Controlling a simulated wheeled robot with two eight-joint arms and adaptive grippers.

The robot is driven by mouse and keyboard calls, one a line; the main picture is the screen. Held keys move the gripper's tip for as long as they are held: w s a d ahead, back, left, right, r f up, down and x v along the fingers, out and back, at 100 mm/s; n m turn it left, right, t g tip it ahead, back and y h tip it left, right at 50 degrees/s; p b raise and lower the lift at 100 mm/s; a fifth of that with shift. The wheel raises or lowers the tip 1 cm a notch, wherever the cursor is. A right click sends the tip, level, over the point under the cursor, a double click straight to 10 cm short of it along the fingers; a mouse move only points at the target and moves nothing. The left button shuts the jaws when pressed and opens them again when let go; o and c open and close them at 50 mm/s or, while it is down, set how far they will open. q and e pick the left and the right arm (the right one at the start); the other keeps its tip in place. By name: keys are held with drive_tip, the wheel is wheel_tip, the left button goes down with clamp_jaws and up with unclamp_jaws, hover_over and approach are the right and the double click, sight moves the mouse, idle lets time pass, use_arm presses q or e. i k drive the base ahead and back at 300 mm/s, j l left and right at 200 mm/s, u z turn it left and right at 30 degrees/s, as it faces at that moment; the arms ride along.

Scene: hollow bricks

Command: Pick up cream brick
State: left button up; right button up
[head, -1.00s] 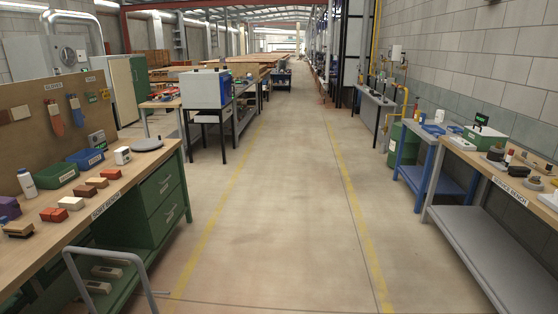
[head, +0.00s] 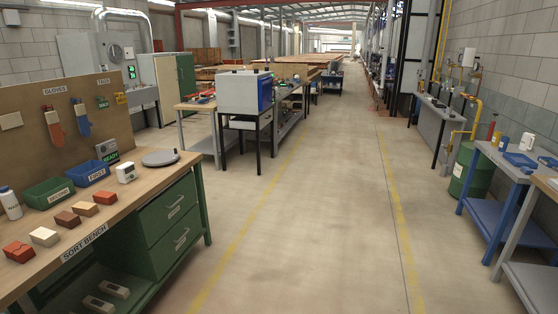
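The cream brick (head: 44,236) lies on the wooden top of the sort bench (head: 135,192), near its front edge at the left of the head view. It sits in a row between an orange-red brick (head: 18,251) on the near side and a dark brown brick (head: 67,219) on the far side. A tan brick (head: 84,208) and another reddish brick (head: 103,197) continue the row. The cream brick is in plain sight and nothing touches it. Neither of my grippers is in view.
Behind the bricks stand a white bottle (head: 10,203), a green bin (head: 48,193), a blue bin (head: 86,174) and a small white device (head: 126,173). A round grey plate (head: 160,158) lies at the bench's far end. The aisle floor (head: 310,230) is clear. A blue bench stands right.

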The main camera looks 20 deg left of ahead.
sight(46, 237)
drive_tip(key=i+j+u, duration=0.15)
drive_tip(key=i+u, duration=0.7)
drive_tip(key=i, duration=0.15)
drive_tip(key=i+l+u, duration=0.2)
drive_tip(key=i+u, duration=0.2)
drive_tip(key=i+l+u, duration=0.4)
drive_tip(key=i, duration=0.2)
